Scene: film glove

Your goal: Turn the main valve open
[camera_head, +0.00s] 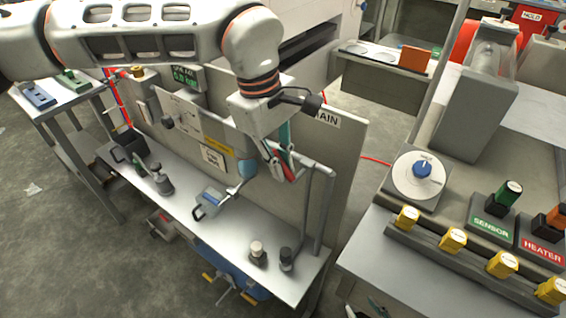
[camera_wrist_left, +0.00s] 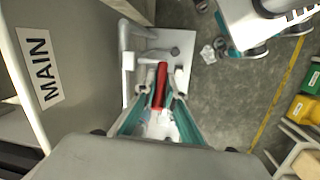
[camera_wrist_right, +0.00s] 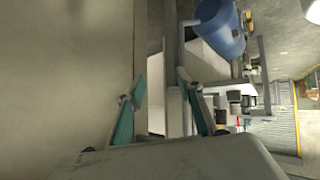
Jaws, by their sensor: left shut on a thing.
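The main valve's red lever handle (camera_wrist_left: 159,85) lies between the teal fingers of my left gripper (camera_wrist_left: 160,102) in the left wrist view. The fingers are shut on it. In the head view my left gripper (camera_head: 284,158) is at the grey pipe (camera_head: 325,205), just below the MAIN label (camera_head: 328,119); the red handle (camera_head: 292,174) shows only partly behind the fingers. The MAIN label (camera_wrist_left: 33,68) is at the left in the left wrist view. My right gripper (camera_wrist_right: 160,84) is open and empty in its wrist view and is outside the head view.
The metal bench (camera_head: 240,235) under the panel holds a blue-grey device (camera_head: 210,200) and small knobs. At the right, a console has a white dial (camera_head: 420,178) and several yellow blocks. A blue bucket-like thing (camera_wrist_right: 220,30) shows in the right wrist view.

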